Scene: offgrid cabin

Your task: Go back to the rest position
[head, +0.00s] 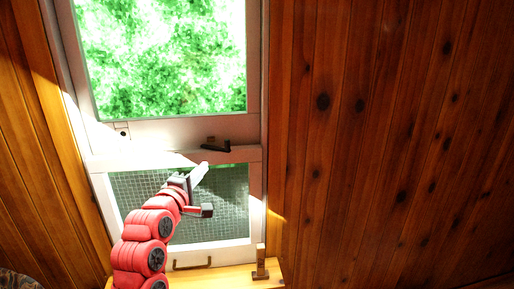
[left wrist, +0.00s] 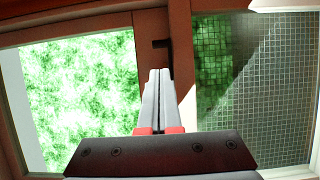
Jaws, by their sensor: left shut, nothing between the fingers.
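My left arm is red and reaches up from the bottom of the head view in front of a white-framed window. My left gripper (head: 205,188) is in front of the lower screen panel, below the dark window latch (head: 216,146). In the left wrist view the gripper's fingers (left wrist: 158,80) are shut together with nothing between them. The dark latch (left wrist: 162,44) shows just beyond the fingertips there; whether they touch it I cannot tell. My right gripper is in neither view.
The upper window pane (head: 165,55) shows bright green foliage. The mesh screen (head: 232,200) fills the lower part. A dark handle (head: 192,264) is on the bottom rail. A small brown upright object (head: 260,262) stands on the wooden sill. Plank walls (head: 390,130) flank the window.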

